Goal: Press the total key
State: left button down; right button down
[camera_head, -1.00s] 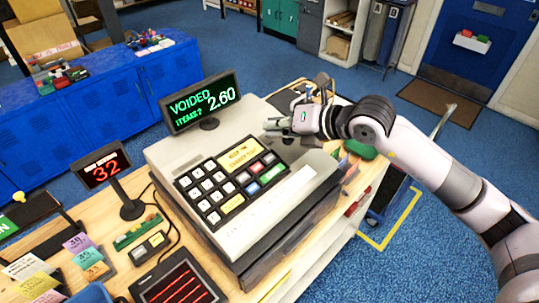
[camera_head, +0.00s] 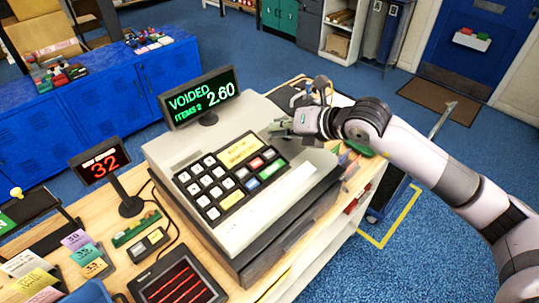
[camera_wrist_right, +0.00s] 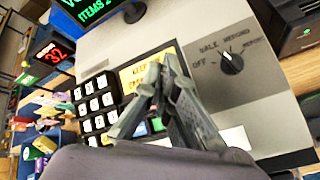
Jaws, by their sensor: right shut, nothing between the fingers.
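The cash register (camera_head: 190,150) stands on the wooden counter, its keypad facing the front. The keypad has several white keys, a red key (camera_head: 256,162), a blue key (camera_head: 252,184) and a yellow key (camera_head: 232,200). I cannot read which one is the total key. The green display (camera_head: 200,98) reads "VOIDED", "ITEMS 2" and 2.60. My right gripper (camera_head: 277,128) is shut and empty above the register's top, behind and right of the keypad. In the right wrist view its fingers (camera_wrist_right: 160,75) hide part of the keypad's coloured keys. My left gripper is not in view.
A dial (camera_wrist_right: 231,62) marked "OFF", "SALE", "REFUND" is on the register top. A small red-number display (camera_head: 102,165) stands left of the register. Coloured cards (camera_head: 85,255) and a dark pad with red lines (camera_head: 178,282) lie in front of it.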

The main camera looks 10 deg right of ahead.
jog(key=b, duration=0.2)
send_over(274, 154)
jog(key=f, duration=0.4)
jog(key=shift+s+d+f, duration=0.2)
jog(key=shift+s+f, duration=0.1)
jog(key=shift+s, duration=0.05)
jog(key=shift+w+a+f+b, duration=0.1)
jog(key=shift+w+f+b, duration=0.15)
jog(key=shift+f+b, duration=0.35)
jog(key=shift+s+r, duration=0.1)
jog(key=shift+r, duration=0.05)
jog(key=shift+f+b, duration=0.45)
jog(key=shift+b, duration=0.3)
jog(key=shift+a+f+b, duration=0.1)
jog(key=shift+f+b, duration=0.3)
jog(key=shift+b, duration=0.15)
dwell(0.4)
dwell(0.3)
jog(key=shift+r+p, duration=0.35)
jog(key=shift+r, duration=0.45)
